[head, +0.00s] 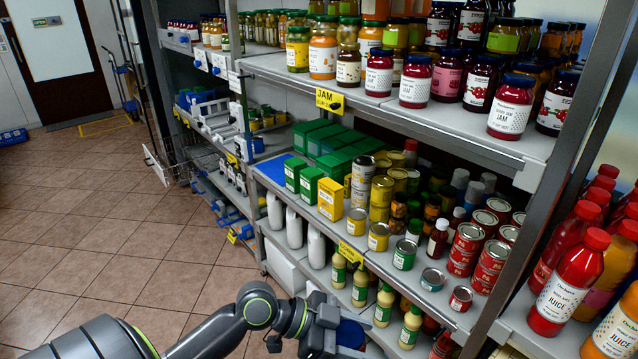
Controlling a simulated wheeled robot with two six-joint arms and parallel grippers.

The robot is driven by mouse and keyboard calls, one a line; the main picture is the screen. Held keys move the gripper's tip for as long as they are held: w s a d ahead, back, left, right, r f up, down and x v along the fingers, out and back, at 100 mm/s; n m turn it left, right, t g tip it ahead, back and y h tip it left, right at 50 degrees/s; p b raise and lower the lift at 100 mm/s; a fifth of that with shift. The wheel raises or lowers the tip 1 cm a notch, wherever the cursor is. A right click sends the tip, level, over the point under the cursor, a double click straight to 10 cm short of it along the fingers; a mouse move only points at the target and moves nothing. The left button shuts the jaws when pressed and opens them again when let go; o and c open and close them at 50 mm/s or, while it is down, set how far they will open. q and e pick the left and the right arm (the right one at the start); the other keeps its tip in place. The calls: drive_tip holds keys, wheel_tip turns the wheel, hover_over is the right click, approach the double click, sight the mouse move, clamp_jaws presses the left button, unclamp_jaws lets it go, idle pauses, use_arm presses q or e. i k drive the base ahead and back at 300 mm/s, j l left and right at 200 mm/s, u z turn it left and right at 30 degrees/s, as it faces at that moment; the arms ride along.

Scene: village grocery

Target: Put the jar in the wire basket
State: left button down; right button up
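Several glass jars stand on the upper shelf, among them red jam jars with dark blue lids (511,107) and orange jars (322,50); I cannot tell which one the task means. My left gripper (335,335) is low at the bottom centre, in front of the lower shelves. A blue rounded thing (351,335) shows right beside it, partly hidden by the gripper; I cannot tell whether it is held. The fingertips are not clear. I make out no wire basket for certain. My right gripper is not in view.
The shelf unit fills the right side, with tins (465,248), green boxes (310,184) and sauce bottles (360,285). Red juice bottles (568,283) stand at far right. A metal post (575,130) divides the shelves. The tiled floor (90,220) at left is open.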

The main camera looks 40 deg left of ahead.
sight(181, 155)
drive_tip(key=i+j+u, duration=0.2)
drive_tip(key=j, duration=0.15)
drive_tip(key=j+u, duration=0.25)
drive_tip(key=i+j+u, duration=0.2)
drive_tip(key=j, duration=0.2)
drive_tip(key=i+j+u, duration=0.45)
drive_tip(key=j+u, duration=0.25)
drive_tip(key=i+j+u, duration=0.25)
drive_tip(key=u, duration=0.25)
drive_tip(key=i+j+u, duration=0.15)
drive_tip(key=i+u, duration=0.3)
drive_tip(key=i+j, duration=0.15)
drive_tip(key=i, duration=1.2)
drive_tip(key=i+z, duration=0.45)
drive_tip(key=i+j+z, duration=0.1)
drive_tip(key=i+z, duration=0.35)
drive_tip(key=i, duration=0.15)
drive_tip(key=i+j+z, duration=0.4)
drive_tip(key=i+l, duration=0.05)
drive_tip(key=i, duration=0.1)
